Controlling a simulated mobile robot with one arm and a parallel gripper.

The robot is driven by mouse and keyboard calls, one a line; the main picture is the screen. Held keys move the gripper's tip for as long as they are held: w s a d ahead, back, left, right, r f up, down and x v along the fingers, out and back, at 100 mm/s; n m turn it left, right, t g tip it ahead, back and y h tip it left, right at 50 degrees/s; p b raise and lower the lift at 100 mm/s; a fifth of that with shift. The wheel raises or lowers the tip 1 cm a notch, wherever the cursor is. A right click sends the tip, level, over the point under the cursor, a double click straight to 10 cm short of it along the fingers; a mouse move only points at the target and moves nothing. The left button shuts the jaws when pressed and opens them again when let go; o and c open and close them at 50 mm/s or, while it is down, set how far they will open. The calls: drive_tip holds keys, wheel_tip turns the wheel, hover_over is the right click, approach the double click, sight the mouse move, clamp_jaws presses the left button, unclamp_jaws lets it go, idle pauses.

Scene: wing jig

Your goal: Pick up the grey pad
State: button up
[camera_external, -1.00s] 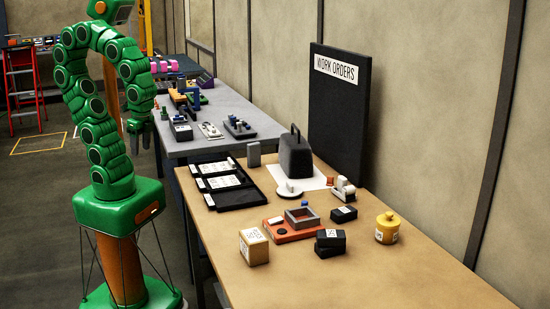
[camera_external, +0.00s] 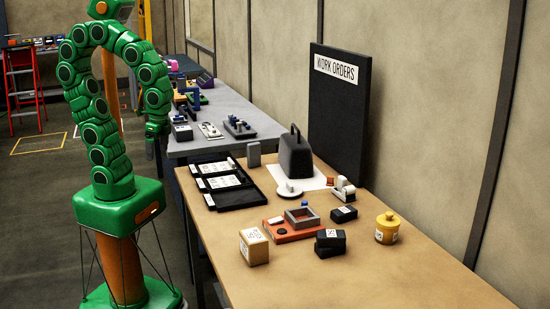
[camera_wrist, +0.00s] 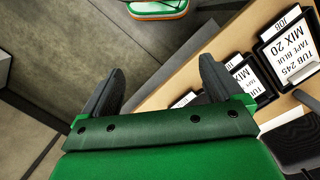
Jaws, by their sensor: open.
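A grey upright slab (camera_external: 254,154), which may be the grey pad, stands on the wooden table (camera_external: 330,285) behind the black card trays. A grey square frame (camera_external: 303,216) sits on an orange base nearer the front; I cannot tell for sure which is meant by the pad. My gripper (camera_external: 154,150) hangs low beside the grey table, left of the wooden table and apart from both grey things. In the wrist view my gripper (camera_wrist: 160,78) is open, with nothing between its fingers; floor and the table edge show beyond.
Black trays with printed cards (camera_external: 228,184) lie at the wooden table's left edge; they also show in the wrist view (camera_wrist: 286,42). A dark grey handled case (camera_external: 295,157) stands beside the slab. A black board (camera_external: 338,120) rises behind.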

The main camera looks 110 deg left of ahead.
drive_tip(key=w+a+m+t+h, duration=0.1)
drive_tip(key=w+a+m+h, duration=0.1)
drive_tip(key=w+a, duration=0.45)
drive_tip(key=w+a+m+t+h, duration=0.1)
drive_tip(key=w+a+h, duration=0.2)
drive_tip(key=w, duration=0.7)
drive_tip(key=w+a+m+t+h, duration=0.1)
drive_tip(key=w+a+t, duration=0.1)
drive_tip(key=w+a, duration=0.3)
drive_tip(key=m+t, duration=0.3)
drive_tip(key=t, duration=0.4)
hover_over(255, 152)
drive_tip(key=w, duration=0.3)
wheel_tip(255, 152, down, 4)
drive_tip(key=s+a+f+t, duration=0.2)
drive_tip(key=s+a+f, duration=0.3)
drive_tip(key=s+a, duration=0.25)
drive_tip(key=shift+m+h, duration=0.5)
drive_tip(key=shift+m, duration=0.2)
drive_tip(key=shift+w+d+f, duration=0.85)
drive_tip(key=shift+d, duration=0.4)
drive_tip(key=shift+w+d+f, duration=0.8)
drive_tip(key=shift+d+f, duration=0.05)
drive_tip(key=shift+d, duration=0.45)
drive_tip(key=shift+w+d+f, duration=0.85)
drive_tip(key=shift+d, duration=0.4)
drive_tip(key=c, duration=1.1)
